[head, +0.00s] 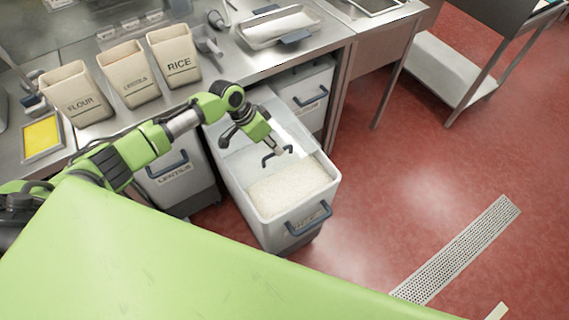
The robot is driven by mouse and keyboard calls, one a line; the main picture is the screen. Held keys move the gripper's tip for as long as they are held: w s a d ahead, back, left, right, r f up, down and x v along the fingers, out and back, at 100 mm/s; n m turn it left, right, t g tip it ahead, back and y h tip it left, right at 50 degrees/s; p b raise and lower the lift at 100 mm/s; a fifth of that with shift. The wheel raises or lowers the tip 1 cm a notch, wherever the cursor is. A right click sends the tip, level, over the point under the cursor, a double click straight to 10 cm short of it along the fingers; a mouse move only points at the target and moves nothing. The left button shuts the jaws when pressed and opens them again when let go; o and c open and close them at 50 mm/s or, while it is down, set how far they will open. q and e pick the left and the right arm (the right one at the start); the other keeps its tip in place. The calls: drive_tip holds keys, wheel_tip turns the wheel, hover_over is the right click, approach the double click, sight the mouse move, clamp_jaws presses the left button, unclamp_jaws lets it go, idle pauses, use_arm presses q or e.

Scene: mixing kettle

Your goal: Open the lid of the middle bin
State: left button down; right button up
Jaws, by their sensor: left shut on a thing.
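The middle bin (262,218) is a pale container pulled out from under the counter, with a dark handle and a label on its front. White grains (290,188) show in its uncovered front part. Its pale lid (240,160) covers the rear part and carries a dark handle (265,161). Whether the lid is tilted is hard to tell. My left gripper (279,149) reaches down over the bin and is shut on the lid handle; its fingers hide part of it. My right gripper is out of view.
A bin labelled lentils (175,180) is on the left, another bin (302,96) on the right, under the steel counter (225,75). Containers for flour (77,95), lentils (130,75) and rice (175,58) stand on top. The red floor (400,190) to the right is clear.

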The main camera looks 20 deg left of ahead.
use_arm(q)
drive_tip(key=b, duration=0.3)
hover_over(265, 145)
drive_tip(key=shift+s+d+f, duration=0.1)
drive_tip(key=shift+s+d, duration=0.1)
drive_tip(key=shift+d, duration=0.25)
drive_tip(key=shift+w+a, duration=0.25)
drive_tip(key=shift+a, duration=0.1)
drive_tip(key=c, duration=2.1)
unclamp_jaws()
drive_tip(key=shift+c, duration=0.2)
drive_tip(key=shift+r, duration=0.2)
drive_tip(key=v, duration=1.2)
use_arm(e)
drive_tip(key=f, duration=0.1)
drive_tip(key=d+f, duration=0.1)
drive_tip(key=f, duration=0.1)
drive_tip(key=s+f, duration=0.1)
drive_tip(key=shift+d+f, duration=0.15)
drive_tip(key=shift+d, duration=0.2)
use_arm(q)
drive_tip(key=shift+s+f, duration=0.1)
